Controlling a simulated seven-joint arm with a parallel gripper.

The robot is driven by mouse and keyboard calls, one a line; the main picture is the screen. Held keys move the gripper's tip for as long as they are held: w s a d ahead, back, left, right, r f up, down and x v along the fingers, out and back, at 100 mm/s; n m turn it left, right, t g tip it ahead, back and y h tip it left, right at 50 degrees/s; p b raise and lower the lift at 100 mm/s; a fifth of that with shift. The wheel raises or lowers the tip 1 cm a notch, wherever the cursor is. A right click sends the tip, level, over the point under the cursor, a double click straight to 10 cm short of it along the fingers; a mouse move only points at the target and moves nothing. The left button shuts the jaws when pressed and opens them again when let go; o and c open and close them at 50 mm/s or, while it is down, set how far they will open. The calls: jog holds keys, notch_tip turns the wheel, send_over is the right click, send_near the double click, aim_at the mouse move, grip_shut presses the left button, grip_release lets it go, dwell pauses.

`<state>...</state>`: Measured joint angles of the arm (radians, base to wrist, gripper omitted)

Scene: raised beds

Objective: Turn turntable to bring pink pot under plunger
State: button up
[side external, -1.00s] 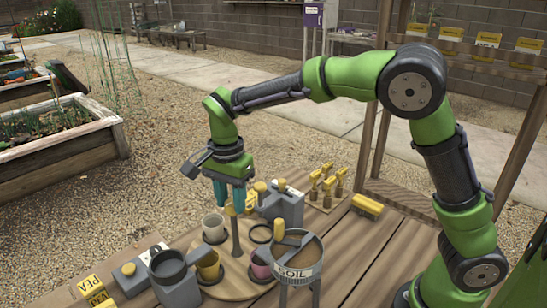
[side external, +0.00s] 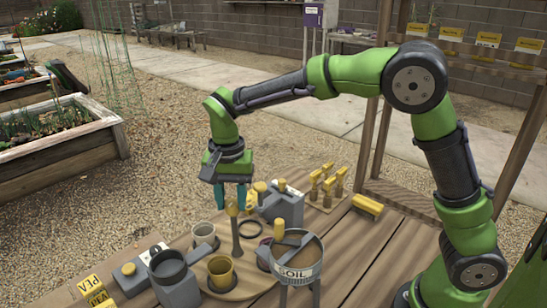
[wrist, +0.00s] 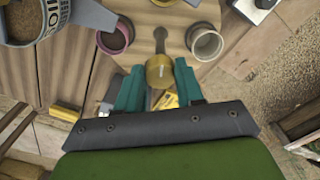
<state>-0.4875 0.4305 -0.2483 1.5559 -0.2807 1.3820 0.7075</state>
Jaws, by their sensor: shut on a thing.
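The round wooden turntable (side external: 240,289) has a post with a yellow knob (side external: 231,208). My gripper (side external: 230,207) is shut on this knob; in the wrist view the knob (wrist: 160,70) sits between its teal fingers. The pink pot (wrist: 112,36), with brown contents, stands on the turntable beside the soil hopper in the wrist view. In the side view it is mostly hidden behind the hopper. A pale pot (side external: 203,234) and a yellow pot (side external: 220,271) also stand on the turntable. I cannot tell for sure which part is the plunger.
The soil hopper (side external: 297,272) stands on legs at the turntable's right edge. A grey device with a dark round cup (side external: 168,266) stands at the left, a grey box (side external: 288,207) behind. Yellow-handled tools (side external: 328,185) stand farther back.

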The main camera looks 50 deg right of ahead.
jog(key=n, duration=0.6)
jog(key=shift+d+n, duration=0.1)
jog(key=shift+n, duration=0.2)
jog(key=n, duration=0.6)
jog(key=shift+s+d, duration=0.1)
jog(key=shift+n, duration=0.3)
jog(key=o, duration=1)
jog(key=shift+o, duration=0.2)
notch_tip(320, 180, up, 17)
